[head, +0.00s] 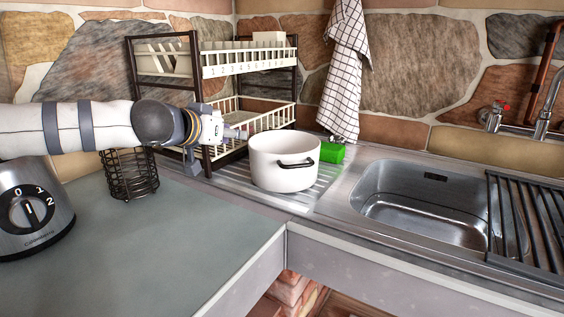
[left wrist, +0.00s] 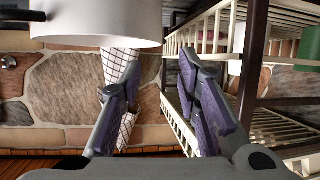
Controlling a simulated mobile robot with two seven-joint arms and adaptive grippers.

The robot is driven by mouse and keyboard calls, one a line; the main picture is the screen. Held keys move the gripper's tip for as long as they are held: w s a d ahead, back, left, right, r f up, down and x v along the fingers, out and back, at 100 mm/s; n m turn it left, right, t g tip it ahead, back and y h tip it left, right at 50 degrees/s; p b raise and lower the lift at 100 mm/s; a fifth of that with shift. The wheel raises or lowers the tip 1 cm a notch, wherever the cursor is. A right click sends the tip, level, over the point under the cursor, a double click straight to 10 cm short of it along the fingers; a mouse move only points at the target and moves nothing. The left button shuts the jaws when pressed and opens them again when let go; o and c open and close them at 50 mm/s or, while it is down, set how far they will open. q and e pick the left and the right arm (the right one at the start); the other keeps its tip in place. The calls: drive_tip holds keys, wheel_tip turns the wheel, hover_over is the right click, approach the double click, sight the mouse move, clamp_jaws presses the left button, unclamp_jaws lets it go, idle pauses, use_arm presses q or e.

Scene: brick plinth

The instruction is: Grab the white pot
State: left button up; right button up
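The white pot (head: 280,170) stands upright on the ribbed steel drainboard, with a black handle on its near side. My left gripper (head: 226,137) is left of the pot, in front of the dish rack, roughly at rim height or slightly above. In the left wrist view the white pot (left wrist: 95,22) shows in part at the top left. There the two fingers of my left gripper (left wrist: 155,95) are spread apart with nothing between them. The gripper appears apart from the pot. My right gripper is in neither view.
A two-tier dish rack (head: 247,71) stands behind the gripper. A green sponge (head: 332,153) lies right of the pot. A checked towel (head: 343,80) hangs behind. A wire basket (head: 130,174) and a blender base (head: 32,210) are at left. The sink (head: 425,200) is at right.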

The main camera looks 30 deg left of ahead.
sight(249, 141)
use_arm(q)
drive_tip(key=x, duration=0.3)
drive_tip(key=b+x, duration=0.1)
drive_tip(key=x, duration=0.2)
drive_tip(key=f+x, duration=0.1)
drive_tip(key=x, duration=0.2)
drive_tip(key=shift+w+d+f, duration=0.15)
drive_tip(key=shift+w+d, duration=0.05)
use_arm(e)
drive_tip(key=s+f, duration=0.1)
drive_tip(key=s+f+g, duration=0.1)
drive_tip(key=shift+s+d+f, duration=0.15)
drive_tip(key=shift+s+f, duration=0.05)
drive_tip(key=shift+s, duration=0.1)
